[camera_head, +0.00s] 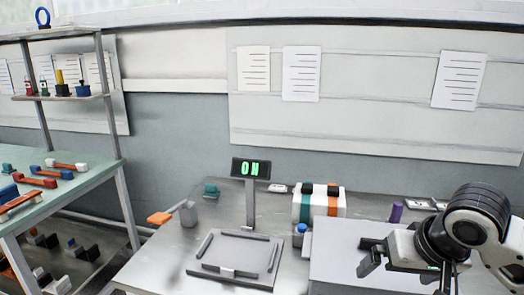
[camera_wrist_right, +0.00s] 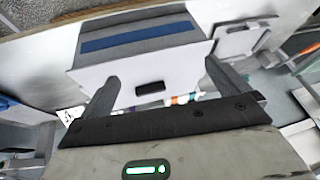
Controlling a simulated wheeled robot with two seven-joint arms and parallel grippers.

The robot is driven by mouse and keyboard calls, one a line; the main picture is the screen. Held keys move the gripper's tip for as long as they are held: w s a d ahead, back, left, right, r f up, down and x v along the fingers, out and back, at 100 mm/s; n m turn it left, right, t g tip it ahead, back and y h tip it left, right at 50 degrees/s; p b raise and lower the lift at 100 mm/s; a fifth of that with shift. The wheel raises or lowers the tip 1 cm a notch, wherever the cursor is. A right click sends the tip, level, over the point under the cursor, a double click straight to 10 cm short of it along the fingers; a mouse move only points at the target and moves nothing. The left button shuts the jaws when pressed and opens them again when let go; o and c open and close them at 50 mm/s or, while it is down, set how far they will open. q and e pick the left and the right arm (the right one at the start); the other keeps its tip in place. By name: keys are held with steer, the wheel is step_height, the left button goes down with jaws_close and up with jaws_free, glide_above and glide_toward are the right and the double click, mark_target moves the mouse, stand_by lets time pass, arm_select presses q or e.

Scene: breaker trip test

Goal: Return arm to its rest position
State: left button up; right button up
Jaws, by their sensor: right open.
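My right gripper (camera_head: 368,256) comes in from the right, open and empty, over the right part of the grey workbench (camera_head: 160,262). In the right wrist view its two fingers (camera_wrist_right: 161,75) stand wide apart with nothing clasped between them. A pale box-like thing with a blue stripe (camera_wrist_right: 140,40) shows beyond the fingers; I cannot tell how far off it is. A display (camera_head: 250,168) on a post reads "ON" in green. My left arm and gripper are not in view.
A white block with green and orange bands (camera_head: 333,206), a blue-topped piece (camera_head: 299,230) and a purple cylinder (camera_head: 396,212) stand near my right arm. A flat grey fixture plate (camera_head: 236,252) lies at front. A green table (camera_head: 90,180) with several parts is left.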

steer(key=a+f+n+t+y, duration=0.1)
steer(key=a+f+y, duration=0.1)
steer(key=a+f, duration=0.35)
steer(key=a+f+n+t+y, duration=0.1)
steer(key=a+f, duration=0.1)
steer(key=f, duration=0.7)
steer(key=s+f+n+t+h, duration=0.1)
steer(key=s+f+t, duration=0.2)
steer(key=s+f, duration=1.1)
steer(key=shift+s+a+n, duration=0.3)
steer(key=shift+s, duration=0.45)
